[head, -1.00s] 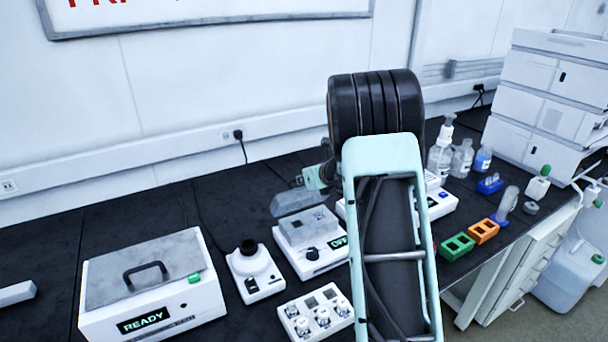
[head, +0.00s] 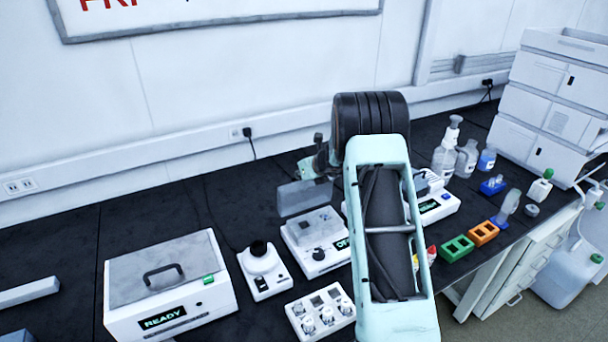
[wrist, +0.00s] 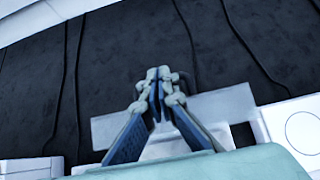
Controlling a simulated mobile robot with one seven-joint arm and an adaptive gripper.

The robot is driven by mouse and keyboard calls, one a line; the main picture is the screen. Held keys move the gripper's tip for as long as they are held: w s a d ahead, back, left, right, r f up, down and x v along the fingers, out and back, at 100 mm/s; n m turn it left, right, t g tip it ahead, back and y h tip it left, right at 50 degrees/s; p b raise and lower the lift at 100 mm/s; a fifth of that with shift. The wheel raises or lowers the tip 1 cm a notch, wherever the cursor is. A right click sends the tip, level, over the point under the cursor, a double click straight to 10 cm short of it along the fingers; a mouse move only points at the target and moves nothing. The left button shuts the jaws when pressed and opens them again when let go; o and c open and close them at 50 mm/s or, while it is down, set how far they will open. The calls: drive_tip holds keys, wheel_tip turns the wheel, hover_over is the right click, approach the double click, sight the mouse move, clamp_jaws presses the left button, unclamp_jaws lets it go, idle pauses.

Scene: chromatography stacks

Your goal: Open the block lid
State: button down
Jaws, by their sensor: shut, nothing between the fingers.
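The block is a white unit (head: 318,258) with a grey top and a dark knob; its green display is partly hidden by my arm. Its translucent grey lid (head: 304,197) stands raised at the back of the block, steeply tilted. My gripper (wrist: 160,75) is shut and empty, its fingertips together in the wrist view. A pale plate, likely the lid, shows in the wrist view (wrist: 228,100) around and behind the fingers. In the head view a small pale-green part of my gripper shows just above the lid; I cannot tell whether it touches.
Left of the block stand a small white device (head: 263,270) with a black top and a white box (head: 172,285) reading READY. A white vial rack (head: 322,312) is in front. Green (head: 457,248) and orange (head: 483,232) racks and bottles stand right. The bench behind is mostly clear.

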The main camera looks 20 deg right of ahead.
drive_tip(key=shift+x, duration=1.05)
drive_tip(key=shift+w+r, duration=0.15)
drive_tip(key=shift+r, duration=0.05)
